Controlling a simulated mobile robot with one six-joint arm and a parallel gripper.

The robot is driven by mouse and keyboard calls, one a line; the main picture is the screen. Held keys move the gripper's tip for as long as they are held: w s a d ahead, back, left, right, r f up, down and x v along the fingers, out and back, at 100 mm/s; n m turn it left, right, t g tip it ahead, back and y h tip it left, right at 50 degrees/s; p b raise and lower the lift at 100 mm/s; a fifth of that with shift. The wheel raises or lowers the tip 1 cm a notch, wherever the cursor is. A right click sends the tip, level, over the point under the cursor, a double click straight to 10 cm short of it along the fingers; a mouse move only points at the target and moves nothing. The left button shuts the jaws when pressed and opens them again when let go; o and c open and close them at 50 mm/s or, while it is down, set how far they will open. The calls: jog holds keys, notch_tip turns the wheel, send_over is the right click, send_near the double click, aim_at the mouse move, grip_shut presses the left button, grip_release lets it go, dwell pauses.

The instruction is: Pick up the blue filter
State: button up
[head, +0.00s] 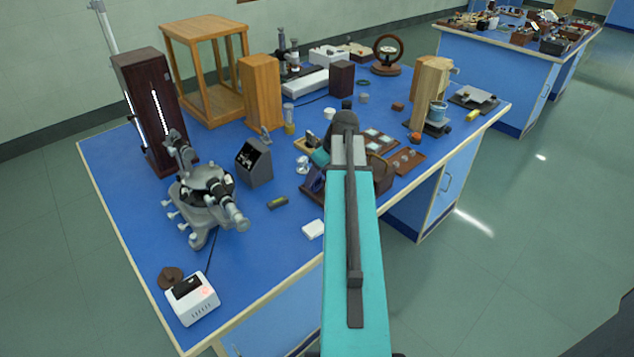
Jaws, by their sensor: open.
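I cannot clearly make out a blue filter in the head view. A wooden tray with small pale square plates shows just right of my arm, partly hidden by it, and one of those plates (371,132) looks bluish white. They are too small to identify. My teal arm reaches up from the bottom over the blue bench top (262,228), and its dark elbow is above the middle of the bench. My gripper is hidden behind the arm, so its fingertips and their distance to any filter do not show.
A grey spectrometer (208,195) stands at the left, with a white printer-like box (192,298) in front. A dark slotted meter (254,162), a small white block (313,229) and a brown tray (407,161) lie around the arm.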

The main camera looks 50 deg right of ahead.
jog(key=shift+x, duration=1)
jog(key=c, duration=1.1)
jog(key=shift+r, duration=0.15)
jog(key=shift+r+b, duration=0.75)
jog(key=shift+r, duration=4.15)
